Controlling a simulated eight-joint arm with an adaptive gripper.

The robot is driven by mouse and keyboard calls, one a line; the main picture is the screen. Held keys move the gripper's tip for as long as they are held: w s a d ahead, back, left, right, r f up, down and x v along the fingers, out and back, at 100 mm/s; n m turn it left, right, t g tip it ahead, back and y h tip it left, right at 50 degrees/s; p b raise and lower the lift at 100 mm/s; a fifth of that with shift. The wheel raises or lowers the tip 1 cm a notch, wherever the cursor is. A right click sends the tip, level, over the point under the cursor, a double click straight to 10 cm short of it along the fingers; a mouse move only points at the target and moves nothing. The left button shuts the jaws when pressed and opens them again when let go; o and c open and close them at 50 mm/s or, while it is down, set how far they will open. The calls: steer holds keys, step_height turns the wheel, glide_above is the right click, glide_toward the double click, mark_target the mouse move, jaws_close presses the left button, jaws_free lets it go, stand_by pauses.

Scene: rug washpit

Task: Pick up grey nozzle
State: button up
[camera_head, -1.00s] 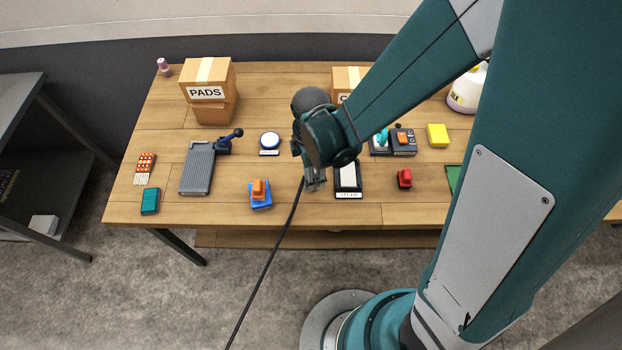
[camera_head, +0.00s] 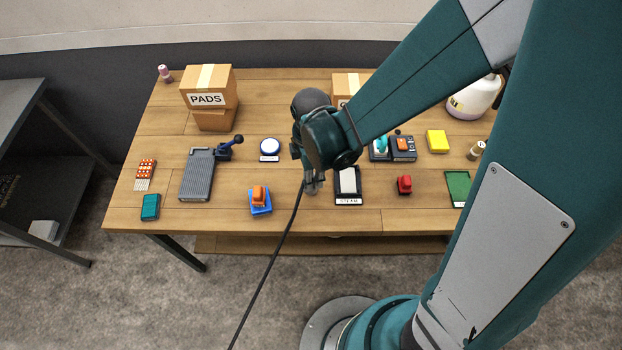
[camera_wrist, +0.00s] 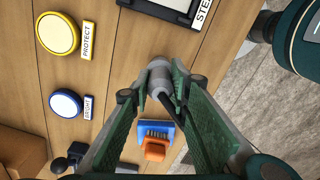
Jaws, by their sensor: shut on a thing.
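The grey nozzle (camera_wrist: 158,76) sits between the fingertips of my gripper (camera_wrist: 157,92) in the wrist view. My gripper is shut on it. A thin black hose (camera_wrist: 174,107) shows beside the nozzle between the fingers. In the head view my gripper (camera_head: 312,186) is over the table's front middle, left of the STEAM tray, and its wrist hides most of the nozzle. The hose (camera_head: 266,268) runs from there down past the table's front edge. I cannot tell whether the nozzle is clear of the table.
The STEAM tray (camera_head: 349,200) is close on the right. An orange brush (camera_head: 259,195) on a blue base is to the left. A BRIGHT disc (camera_head: 269,146) and a PADS box (camera_head: 208,98) stand farther back. A yellow PROTECT disc (camera_wrist: 57,35) shows in the wrist view.

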steer(key=shift+r+p, duration=0.45)
steer(key=shift+r, duration=3.8)
